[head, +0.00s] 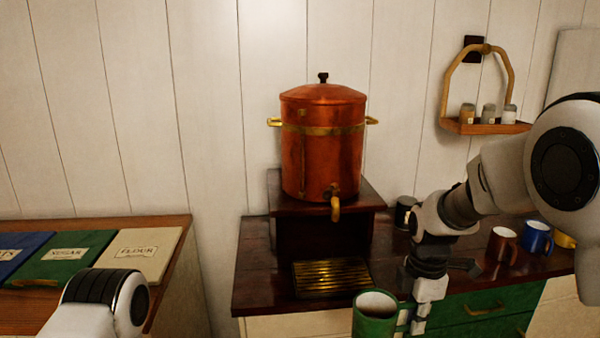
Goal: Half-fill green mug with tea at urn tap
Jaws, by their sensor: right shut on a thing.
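The green mug (374,318) is upright at the bottom edge of the head view, in front of the counter. Its lower part is cut off. Its inside looks pale, and I cannot tell whether it holds any tea. My right gripper (412,318) is shut on the mug at its right side. The copper urn (320,155) stands on a dark wooden stand, with its brass tap (335,208) at the front. A brass drip grate (331,275) lies below the tap. The mug is nearer to me than the grate and to its right. My left gripper is out of view; only part of that arm shows.
A red mug (501,246), a blue mug (537,238) and a dark cup (404,212) stand on the counter at right. A shelf (487,127) with small jars hangs above. The counter around the grate is clear.

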